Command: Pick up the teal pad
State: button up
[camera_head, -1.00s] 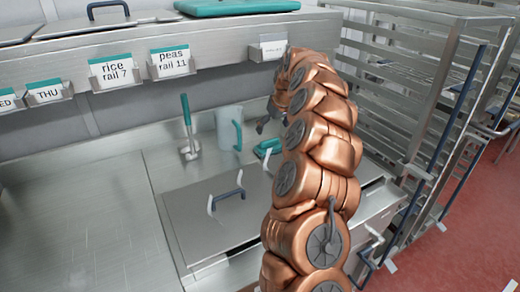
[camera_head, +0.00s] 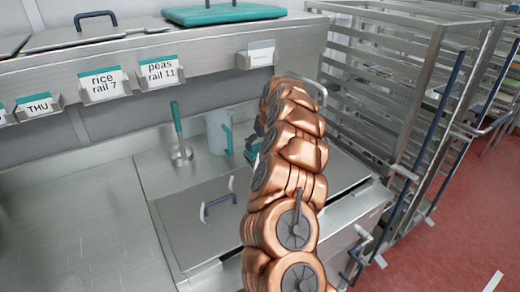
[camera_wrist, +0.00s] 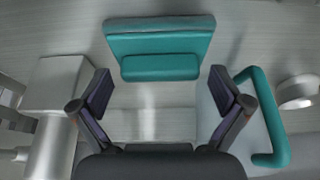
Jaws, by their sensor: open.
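The teal pad (camera_wrist: 160,50) lies on the steel surface at the top middle of the wrist view, with a raised teal block along its near side. In the head view the pad (camera_head: 250,152) shows only partly, beside my copper arm, which hides the rest. My gripper (camera_wrist: 160,90) is open and empty in the wrist view. Its two dark fingers stand apart, just below the pad in the picture and wider than its raised block. In the head view my gripper is mostly hidden behind the arm.
A pale jug (camera_head: 218,132) with a teal handle (camera_wrist: 275,115) stands close to the right finger in the wrist view. A teal-handled tool (camera_head: 178,130) stands left of it in the head view. A steel lid (camera_head: 205,220) lies in front; a rack (camera_head: 390,100) stands right.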

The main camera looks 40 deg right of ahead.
jog(key=shift+f, duration=0.1)
jog(key=c, duration=1)
jog(key=shift+r+b, duration=0.5)
jog(key=shift+r, duration=0.35)
jog(key=shift+s+f+t+b, duration=0.1)
jog(key=shift+s+t+b, duration=0.1)
jog(key=shift+t+b, duration=0.2)
